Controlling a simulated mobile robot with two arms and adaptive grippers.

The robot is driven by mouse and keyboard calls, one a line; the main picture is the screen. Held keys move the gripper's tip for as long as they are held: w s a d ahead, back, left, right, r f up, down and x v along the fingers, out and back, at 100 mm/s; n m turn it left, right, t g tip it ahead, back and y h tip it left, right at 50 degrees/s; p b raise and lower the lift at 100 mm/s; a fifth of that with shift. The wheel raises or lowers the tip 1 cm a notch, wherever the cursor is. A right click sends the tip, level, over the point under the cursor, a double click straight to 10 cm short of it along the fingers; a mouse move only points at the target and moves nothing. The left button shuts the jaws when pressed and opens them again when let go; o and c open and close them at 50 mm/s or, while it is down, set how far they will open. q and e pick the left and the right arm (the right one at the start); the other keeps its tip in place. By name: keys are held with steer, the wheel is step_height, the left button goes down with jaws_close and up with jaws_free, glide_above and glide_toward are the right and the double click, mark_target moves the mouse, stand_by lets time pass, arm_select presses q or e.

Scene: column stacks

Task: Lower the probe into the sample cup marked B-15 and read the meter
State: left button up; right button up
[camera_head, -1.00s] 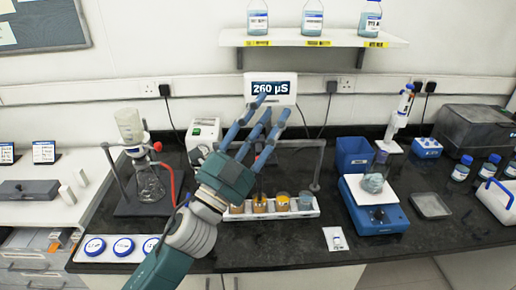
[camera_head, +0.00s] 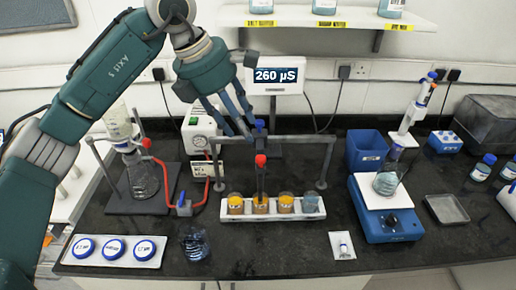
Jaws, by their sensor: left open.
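The meter (camera_head: 278,76) on the back wall side reads 260 µS. Several sample cups with amber to grey contents, such as the second one (camera_head: 260,205), stand in a white rack (camera_head: 272,218). Their markings are too small to read, so I cannot pick out B-15. My left gripper (camera_head: 237,122) is open, pointing down, above and left of the probe. My right gripper is not in view.
The crossbar frame (camera_head: 300,139) spans behind the cups. A flask stand (camera_head: 140,203) is at left, lidded dishes (camera_head: 115,250) and a dark glass vessel (camera_head: 195,244) at front left. A blue balance (camera_head: 388,225) is at right. The counter front centre is mostly clear.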

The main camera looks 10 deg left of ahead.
mark_target(260, 158)
arm_select(q)
steer(key=p+x, duration=0.3)
steer(key=x, duration=0.6)
steer(key=shift+s+f, duration=0.1)
steer(key=shift+s, duration=0.05)
steer(key=shift+d+f+p, duration=0.3)
steer(key=shift+f+p, duration=0.05)
steer(key=shift+f, duration=0.35)
jaws_close()
